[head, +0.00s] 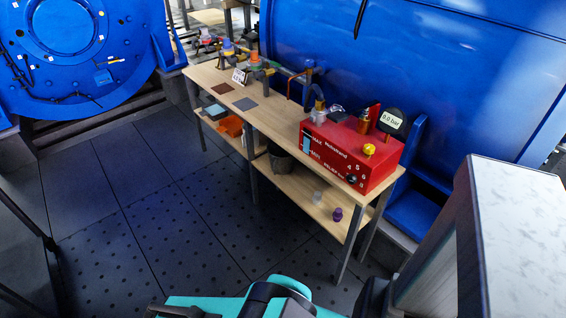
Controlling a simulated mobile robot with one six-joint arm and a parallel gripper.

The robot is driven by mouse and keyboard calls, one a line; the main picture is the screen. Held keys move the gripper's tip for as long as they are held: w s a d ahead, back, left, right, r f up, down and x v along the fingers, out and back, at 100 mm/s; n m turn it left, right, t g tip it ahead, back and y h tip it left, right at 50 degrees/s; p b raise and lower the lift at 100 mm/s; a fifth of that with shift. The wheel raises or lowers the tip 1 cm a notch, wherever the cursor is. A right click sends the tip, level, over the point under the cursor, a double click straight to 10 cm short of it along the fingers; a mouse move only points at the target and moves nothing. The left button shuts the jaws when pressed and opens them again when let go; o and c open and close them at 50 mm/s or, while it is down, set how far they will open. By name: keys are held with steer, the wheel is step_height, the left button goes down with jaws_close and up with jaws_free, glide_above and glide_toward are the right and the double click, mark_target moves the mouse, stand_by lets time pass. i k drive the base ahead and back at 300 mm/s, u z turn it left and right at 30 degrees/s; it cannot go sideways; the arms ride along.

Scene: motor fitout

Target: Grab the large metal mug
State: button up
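I cannot clearly make out a large metal mug. A dark grey, round, open-topped vessel (281,160) stands on the lower shelf of the wooden bench, partly hidden under the tabletop; I cannot tell if it is the mug. A small silvery metal piece (318,114) is at the left end of the red box on the tabletop, too small to identify. My teal and dark arm parts show at the bottom edge, well in front of the bench. My gripper's fingers are not visible.
The wooden bench (272,124) carries a red pressure unit (350,150) and several pipe fittings. Its lower shelf holds an orange bin (231,126), a pale cup (317,197) and a purple piece (337,214). A white-topped block (515,215) stands at right. Floor left of the bench is clear.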

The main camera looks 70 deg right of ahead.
mark_target(282, 163)
steer(key=i, duration=0.85)
steer(key=u, duration=0.05)
